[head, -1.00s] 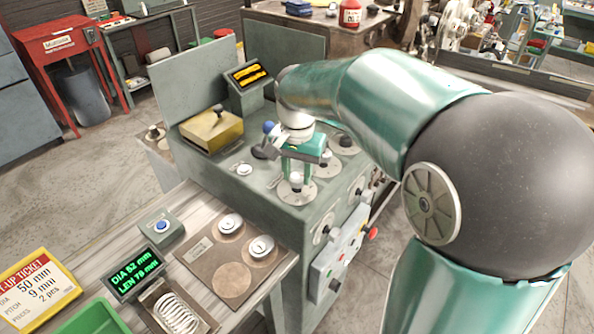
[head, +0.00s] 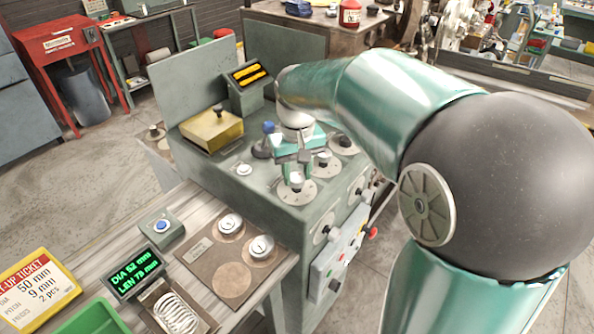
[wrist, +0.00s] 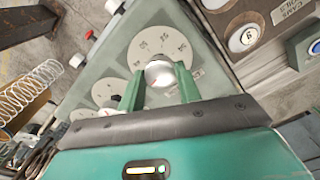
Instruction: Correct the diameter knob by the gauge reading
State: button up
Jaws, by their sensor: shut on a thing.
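My gripper (head: 296,178) is shut on a pale round knob (wrist: 160,73) at the near corner of the machine top. In the wrist view its green fingers (wrist: 159,88) stand on either side of the knob. The knob sits on a round numbered dial plate (wrist: 150,45), which I take to be the diameter dial; its exact setting is unclear. The gauge display (head: 134,272) shows green text that looks like DIA 52 mm and a LEN line in the 70s. The yellow set-up ticket (head: 40,290) reads 50 mm, 9 mm and 2 pcs.
Other dial knobs (head: 324,157) stand close behind the gripper. A yellow block (head: 211,130) and a small display (head: 249,75) are on the machine. A blue button box (head: 161,228), a board with weights (head: 200,250) and a coiled spring (head: 176,312) lie on the front bench.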

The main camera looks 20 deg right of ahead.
aim_at(297, 177)
jog(key=shift+w+r+n, duration=0.1)
jog(key=shift+n, duration=0.5)
jog(key=o, duration=1)
notch_tip(297, 177, up, 14)
jog(key=s+f+m+t, duration=0.1)
jog(key=s+f, duration=0.3)
jog(key=s, duration=0.5)
jog(key=s+f+m+t, duration=0.1)
jog(key=s+f+t, duration=0.3)
jog(key=s, duration=0.6)
jog(key=shift+f+t, duration=0.3)
jog(key=shift+f, duration=0.3)
